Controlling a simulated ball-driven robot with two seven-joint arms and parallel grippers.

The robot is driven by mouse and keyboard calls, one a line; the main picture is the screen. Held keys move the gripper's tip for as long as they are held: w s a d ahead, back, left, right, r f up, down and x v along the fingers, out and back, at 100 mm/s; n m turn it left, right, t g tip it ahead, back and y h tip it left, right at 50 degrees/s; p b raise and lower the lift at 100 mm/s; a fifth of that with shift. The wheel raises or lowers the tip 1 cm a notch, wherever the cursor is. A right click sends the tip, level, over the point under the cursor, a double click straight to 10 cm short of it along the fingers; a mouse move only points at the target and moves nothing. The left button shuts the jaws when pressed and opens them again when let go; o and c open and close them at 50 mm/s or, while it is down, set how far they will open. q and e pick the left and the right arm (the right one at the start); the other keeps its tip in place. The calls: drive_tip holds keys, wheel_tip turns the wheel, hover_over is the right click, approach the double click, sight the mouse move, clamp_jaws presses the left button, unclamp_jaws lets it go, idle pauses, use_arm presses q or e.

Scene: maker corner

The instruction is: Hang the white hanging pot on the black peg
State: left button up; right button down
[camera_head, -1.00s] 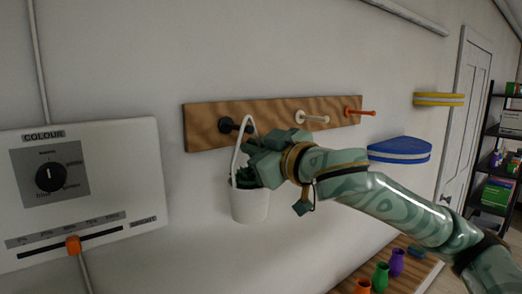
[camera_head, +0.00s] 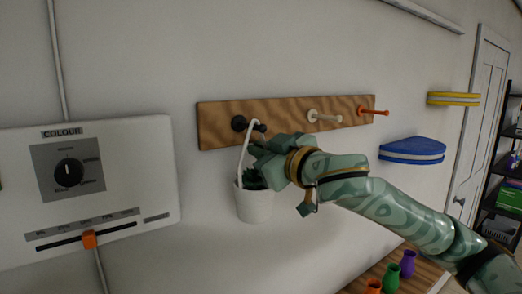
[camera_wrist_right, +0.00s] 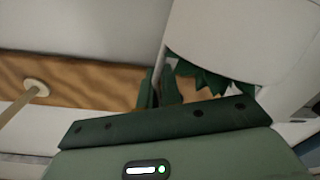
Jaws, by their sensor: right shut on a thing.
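The white hanging pot (camera_head: 254,206) hangs roughly upright in front of the wall, with a green plant inside and a tall white loop handle. My right gripper (camera_head: 265,153) is shut on the pot's handle, above the rim. The top of the handle overlaps the black peg (camera_head: 239,123) near its tip. I cannot tell whether the loop is around the peg or only in front of it. In the right wrist view, the pot (camera_wrist_right: 245,35) and its leaves show at upper right, beyond my gripper. My left gripper is not in view.
The wooden board (camera_head: 285,115) also carries a cream peg (camera_head: 325,117) and an orange peg (camera_head: 373,112), both above my right arm. A control panel (camera_head: 120,190) is at left. Blue (camera_head: 412,149) and yellow (camera_head: 453,98) shelves are at right. Small coloured vases stand below.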

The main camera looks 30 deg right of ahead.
drive_tip(key=shift+f, duration=0.2)
drive_tip(key=c, duration=1.5)
unclamp_jaws()
drive_tip(key=shift+w, duration=0.1)
drive_tip(key=s+b, duration=0.4)
drive_tip(key=s, duration=0.1)
drive_tip(key=s+d+b, duration=0.1)
drive_tip(key=s+b, duration=0.3)
drive_tip(key=s, duration=0.2)
drive_tip(key=s+d+b, duration=0.1)
drive_tip(key=s+b, duration=0.3)
drive_tip(key=s, duration=0.1)
drive_tip(key=shift+s+d, duration=0.1)
drive_tip(key=shift+s, duration=0.05)
